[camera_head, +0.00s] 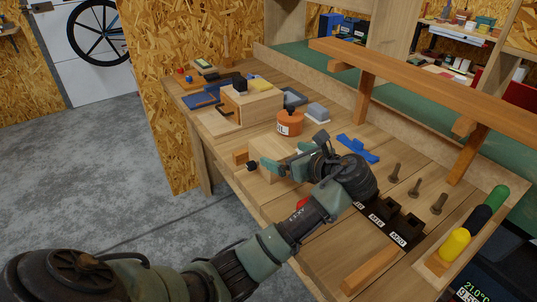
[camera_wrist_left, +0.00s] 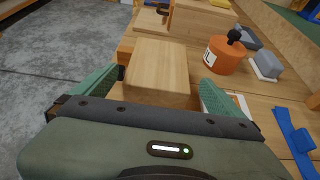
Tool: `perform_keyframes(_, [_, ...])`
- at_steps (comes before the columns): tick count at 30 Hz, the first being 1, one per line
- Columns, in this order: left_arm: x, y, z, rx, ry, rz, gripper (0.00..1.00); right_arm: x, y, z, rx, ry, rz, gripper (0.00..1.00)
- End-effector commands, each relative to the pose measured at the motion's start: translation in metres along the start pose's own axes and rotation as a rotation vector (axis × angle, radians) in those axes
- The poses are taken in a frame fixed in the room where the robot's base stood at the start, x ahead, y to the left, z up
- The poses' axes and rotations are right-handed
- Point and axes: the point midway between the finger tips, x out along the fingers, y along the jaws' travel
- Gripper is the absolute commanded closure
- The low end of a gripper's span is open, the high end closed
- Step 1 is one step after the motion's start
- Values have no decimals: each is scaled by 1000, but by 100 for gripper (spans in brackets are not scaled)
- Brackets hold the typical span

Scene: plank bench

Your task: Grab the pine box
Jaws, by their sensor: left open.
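A pale pine box (camera_head: 265,150) sits on the plank bench (camera_head: 325,255) near its front edge. My left gripper (camera_head: 280,158) is open, its teal fingers reaching in over the bench at the box. In the left wrist view the pine box (camera_wrist_left: 158,65) lies between the two spread fingers of the gripper (camera_wrist_left: 160,78), one on each side. I cannot tell whether either finger touches it. The gripper and wrist hide part of the box in the head view. My right gripper is not in view.
An orange canister (camera_head: 289,123) stands just behind the box, with a wooden case (camera_head: 252,106) farther left. A blue bracket (camera_head: 357,148) lies to the right. Upright bolts (camera_head: 394,172) and black bins (camera_head: 398,222) stand nearer. A raised wooden rail (camera_head: 420,85) spans the back.

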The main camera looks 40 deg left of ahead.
Motion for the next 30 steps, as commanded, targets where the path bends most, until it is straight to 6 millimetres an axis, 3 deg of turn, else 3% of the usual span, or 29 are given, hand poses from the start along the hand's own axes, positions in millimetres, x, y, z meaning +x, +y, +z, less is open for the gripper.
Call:
perform_keyframes(6, [30,2,3,1,-1,4,0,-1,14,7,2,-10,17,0])
perform_keyframes(12, [55,2,3,1,-1,1,0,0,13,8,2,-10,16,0])
perform_keyframes(20, [58,2,4,0,-1,0,0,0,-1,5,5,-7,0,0])
perform_keyframes(21, [58,2,4,0,-1,0,3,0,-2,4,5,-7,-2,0])
perform_keyframes(23, [58,2,4,0,-1,0,19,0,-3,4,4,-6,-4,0])
perform_keyframes(28, [58,2,4,0,-1,0,67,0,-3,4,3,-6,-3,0])
perform_keyframes(30, [58,2,4,-2,-2,0,71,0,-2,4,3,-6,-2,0])
